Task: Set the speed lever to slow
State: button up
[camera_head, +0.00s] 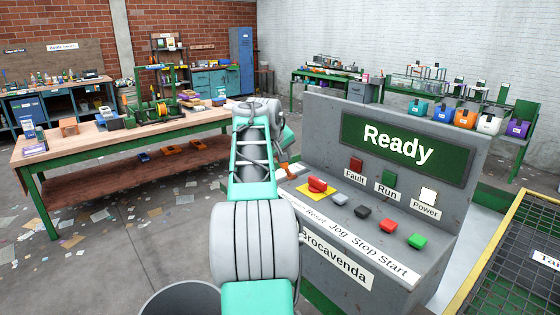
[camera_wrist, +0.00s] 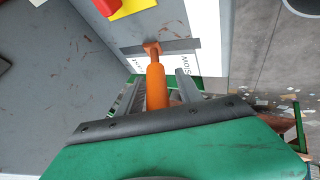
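The speed lever (camera_wrist: 157,86) is an orange handle with its foot in a dark slot (camera_wrist: 180,45) on the grey console in the wrist view. Its foot is near the middle of the visible slot. A white label (camera_wrist: 187,64) beside it reads "Slow" on its right part; the text at its left is mostly hidden. My gripper (camera_wrist: 158,90) has one grey finger on each side of the handle, with narrow gaps visible, so it appears open around it. In the head view my arm hides most of the gripper and lever.
The grey console (camera_head: 350,235) has a screen (camera_head: 400,148) reading "Ready". A red knob on a yellow plate (camera_head: 317,186) sits close to the lever, with several push buttons to its right. A long workbench (camera_head: 100,152) stands at left. A yellow-edged mesh guard (camera_head: 510,240) is at right.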

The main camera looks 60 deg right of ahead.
jog(key=v, duration=0.7)
jog(key=shift+a+r, duration=0.25)
jog(key=shift+r, duration=0.05)
jog(key=shift+s, duration=0.1)
